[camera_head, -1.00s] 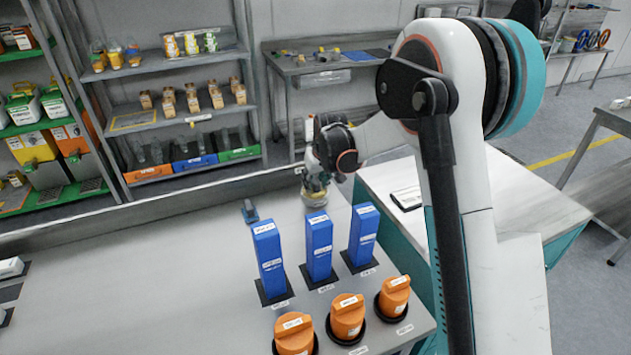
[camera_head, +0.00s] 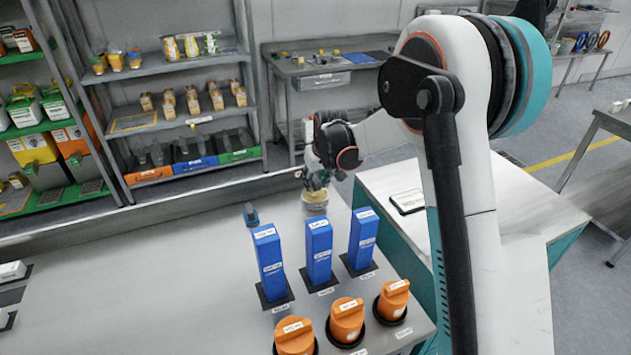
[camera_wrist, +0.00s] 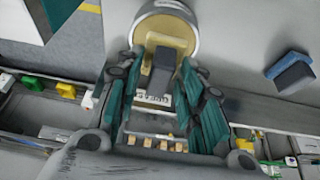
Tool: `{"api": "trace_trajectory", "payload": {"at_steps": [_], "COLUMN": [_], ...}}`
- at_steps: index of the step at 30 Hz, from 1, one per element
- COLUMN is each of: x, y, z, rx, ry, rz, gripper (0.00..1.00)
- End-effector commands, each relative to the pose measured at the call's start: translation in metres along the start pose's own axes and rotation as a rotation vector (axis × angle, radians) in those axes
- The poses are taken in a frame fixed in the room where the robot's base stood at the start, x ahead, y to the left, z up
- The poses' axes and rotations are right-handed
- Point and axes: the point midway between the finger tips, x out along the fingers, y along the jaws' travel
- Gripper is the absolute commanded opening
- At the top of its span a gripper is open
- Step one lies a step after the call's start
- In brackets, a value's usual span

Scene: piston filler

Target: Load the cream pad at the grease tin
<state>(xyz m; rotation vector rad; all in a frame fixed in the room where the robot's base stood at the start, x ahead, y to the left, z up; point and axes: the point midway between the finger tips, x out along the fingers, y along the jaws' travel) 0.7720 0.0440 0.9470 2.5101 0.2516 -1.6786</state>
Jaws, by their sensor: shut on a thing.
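The grease tin (camera_head: 315,201) is a pale round tin on the counter behind the blue upright boxes. My gripper (camera_head: 317,183) is just above it, pointing down. In the wrist view my gripper (camera_wrist: 161,68) is shut on a dark grey block with a pale label, which I take to be the cream pad's handle (camera_wrist: 163,74). The round tin (camera_wrist: 189,13) shows beyond the fingertips, with a yellowish surface inside its pale rim. The block overlaps that surface in the picture. The pad's underside is hidden, so I cannot tell if it touches the tin.
Several blue boxes (camera_head: 319,250) stand on dark squares in front of the tin. Several orange knobbed pieces (camera_head: 347,320) stand nearer. A small blue object (camera_head: 251,214) lies left of the tin. The counter's left side (camera_head: 140,270) is mostly clear.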

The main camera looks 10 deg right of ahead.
Motion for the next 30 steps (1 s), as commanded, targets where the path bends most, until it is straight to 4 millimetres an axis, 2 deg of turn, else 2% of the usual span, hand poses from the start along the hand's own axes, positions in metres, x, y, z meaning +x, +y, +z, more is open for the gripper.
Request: {"api": "trace_trajectory", "payload": {"at_steps": [18,30], "x": [-0.043,-0.044], "y": [0.0,0.0], "z": [-0.018,-0.018], "rx": [0.0,0.0], "ry": [0.001,0.001], "rz": [0.0,0.0], "gripper": [0.16,0.16]}}
